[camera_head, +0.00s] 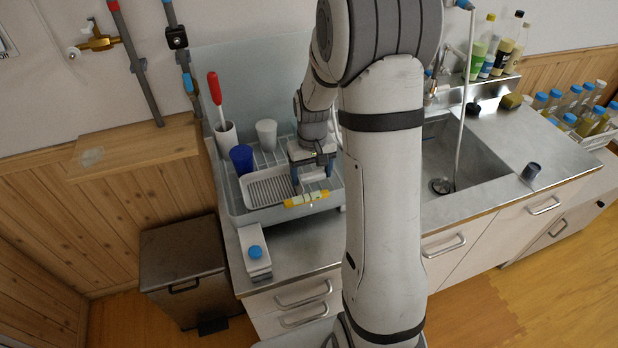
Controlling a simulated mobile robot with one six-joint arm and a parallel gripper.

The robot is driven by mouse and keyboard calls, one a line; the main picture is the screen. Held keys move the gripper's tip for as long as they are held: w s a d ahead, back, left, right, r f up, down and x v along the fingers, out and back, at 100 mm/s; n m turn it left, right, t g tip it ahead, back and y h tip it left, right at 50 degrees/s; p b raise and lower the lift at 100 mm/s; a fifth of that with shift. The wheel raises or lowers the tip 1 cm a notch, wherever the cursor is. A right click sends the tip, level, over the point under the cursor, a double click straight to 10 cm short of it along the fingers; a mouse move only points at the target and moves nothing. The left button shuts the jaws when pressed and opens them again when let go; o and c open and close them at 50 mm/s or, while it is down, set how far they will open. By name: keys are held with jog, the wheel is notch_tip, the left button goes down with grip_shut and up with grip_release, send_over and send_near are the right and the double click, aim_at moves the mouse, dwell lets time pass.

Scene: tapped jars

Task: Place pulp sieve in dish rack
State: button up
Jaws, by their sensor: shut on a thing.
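The pulp sieve appears to be the pale, shallow rectangular piece with a dark slotted face (268,190), lying low within the left part of the dish rack. The dish rack (290,209) is a pale grey-blue tray on the counter at the left of the sink. My gripper (309,188) points down over the rack's right part, just right of the slotted piece. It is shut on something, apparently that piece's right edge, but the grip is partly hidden.
A blue cup (242,159), a white cup (266,134) and a holder with a red-handled brush (215,90) stand at the rack's back left. The sink (480,160) is right of my arm.

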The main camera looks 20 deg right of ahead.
notch_tip(320, 180, down, 3)
jog(key=shift+r, duration=0.1)
jog(key=shift+c, duration=0.4)
jog(key=o, duration=1.2)
jog(key=shift+o, duration=0.2)
notch_tip(320, 180, up, 12)
jog(key=shift+f+b, duration=0.25)
jog(key=shift+b, duration=0.15)
jog(key=s+a+r+t, duration=0.1)
jog(key=s+a+r, duration=0.1)
jog(key=s, duration=0.4)
jog(key=s+a+r+t, duration=0.1)
jog(key=s+a+r, duration=0.1)
jog(key=s, duration=0.5)
jog(key=s+a+r+t, duration=0.1)
jog(key=s+r, duration=0.2)
jog(key=s, duration=0.4)
jog(key=shift+s+a+r, duration=0.2)
jog(key=shift+a+r, duration=0.1)
jog(key=shift+a, duration=0.1)
